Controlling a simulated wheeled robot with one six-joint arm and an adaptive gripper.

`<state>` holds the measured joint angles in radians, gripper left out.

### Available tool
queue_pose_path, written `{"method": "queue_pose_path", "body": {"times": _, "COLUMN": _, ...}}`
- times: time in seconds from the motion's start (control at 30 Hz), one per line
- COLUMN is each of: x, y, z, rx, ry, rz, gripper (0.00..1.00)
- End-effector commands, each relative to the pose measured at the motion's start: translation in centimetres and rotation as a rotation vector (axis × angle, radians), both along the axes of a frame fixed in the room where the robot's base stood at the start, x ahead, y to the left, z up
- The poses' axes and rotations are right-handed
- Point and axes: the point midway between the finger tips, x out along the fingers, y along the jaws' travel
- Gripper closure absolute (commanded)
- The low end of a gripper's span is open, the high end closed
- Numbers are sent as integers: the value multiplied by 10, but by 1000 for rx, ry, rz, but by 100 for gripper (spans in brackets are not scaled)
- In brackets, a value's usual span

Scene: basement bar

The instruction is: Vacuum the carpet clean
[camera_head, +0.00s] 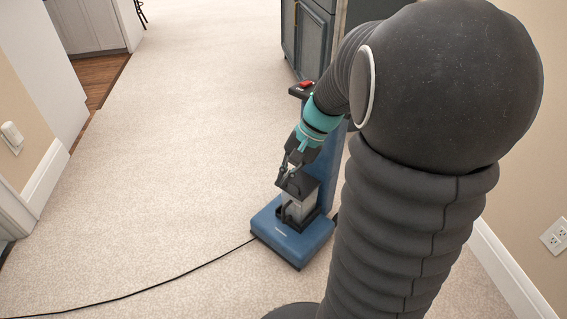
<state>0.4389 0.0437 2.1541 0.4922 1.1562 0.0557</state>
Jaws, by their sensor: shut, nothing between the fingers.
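A blue upright vacuum (289,237) stands on the beige carpet (175,160) a little right of the middle. Its wide base and grey middle part show. Its upper part and handle are partly hidden behind my arm. A red part (307,84) shows near the top of it. My gripper (286,176) hangs down in front of the vacuum's body, close to the top of the grey part, and is shut and empty. I cannot tell whether it touches the vacuum. No dirt is clear on the carpet.
A black cord (165,282) runs across the carpet to the lower left. A dark cabinet (308,40) stands behind the vacuum. Walls edge both sides, with an outlet (555,237) at right. Wood floor (98,75) lies at upper left. The left carpet is open.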

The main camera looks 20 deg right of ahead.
Motion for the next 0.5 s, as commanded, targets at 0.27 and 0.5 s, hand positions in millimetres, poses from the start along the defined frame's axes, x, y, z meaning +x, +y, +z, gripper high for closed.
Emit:
{"method": "queue_pose_path", "body": {"times": 0.27, "x": 41, "y": -56, "z": -71, "rx": 268, "ry": 142, "rz": -256, "gripper": 100}}
{"method": "queue_pose_path", "body": {"times": 0.5, "x": 63, "y": -112, "z": -138, "rx": 508, "ry": 221, "rz": -479, "gripper": 100}}
